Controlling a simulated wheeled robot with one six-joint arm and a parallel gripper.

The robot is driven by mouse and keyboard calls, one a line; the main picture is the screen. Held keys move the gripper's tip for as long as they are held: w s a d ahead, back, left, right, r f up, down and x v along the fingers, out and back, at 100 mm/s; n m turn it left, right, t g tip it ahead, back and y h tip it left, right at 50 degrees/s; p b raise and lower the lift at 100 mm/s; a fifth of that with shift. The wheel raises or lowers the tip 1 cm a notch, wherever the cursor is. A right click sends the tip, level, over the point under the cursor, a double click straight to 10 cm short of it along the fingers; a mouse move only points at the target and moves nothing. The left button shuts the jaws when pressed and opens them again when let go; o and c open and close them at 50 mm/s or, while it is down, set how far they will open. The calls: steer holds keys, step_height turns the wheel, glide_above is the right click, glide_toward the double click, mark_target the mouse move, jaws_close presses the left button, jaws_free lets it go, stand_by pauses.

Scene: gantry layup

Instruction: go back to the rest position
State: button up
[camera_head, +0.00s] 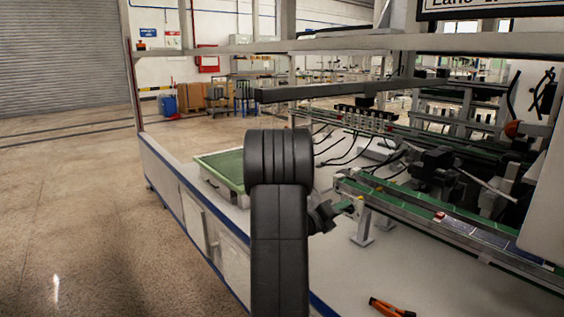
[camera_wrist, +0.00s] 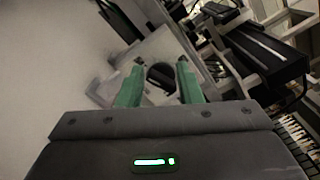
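My gripper (camera_wrist: 158,82) shows in the wrist view with its two green fingers apart and nothing clearly held between them. Beyond the fingers is a pale bracket-like part with a dark round opening; whether anything touches it cannot be told. In the head view my black arm rises through the middle, and my gripper (camera_head: 343,207) shows only in part to its right, near the end of the green conveyor rail (camera_head: 385,190). The arm hides much of the bench behind it.
The white bench (camera_head: 345,285) has a blue edge. A green-topped tray (camera_head: 226,165) lies left of my arm. An orange and black tool (camera_head: 390,307) lies at the front. Gantry machinery (camera_head: 435,170) crowds the right, under an overhead beam (camera_head: 340,90). Open floor (camera_head: 70,210) lies left.

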steer(key=shift+s+d+r+m+p, duration=0.1)
steer(key=shift+r+m+p, duration=0.05)
steer(key=shift+m, duration=1.4)
steer(key=shift+s+d+r+m+p, duration=0.1)
steer(key=shift+s+m+p, duration=0.1)
steer(key=shift+m, duration=1.4)
steer(key=shift+s+d+r+m+p, duration=0.1)
steer(key=shift+r+m+p, duration=0.05)
steer(key=shift+m, duration=1.4)
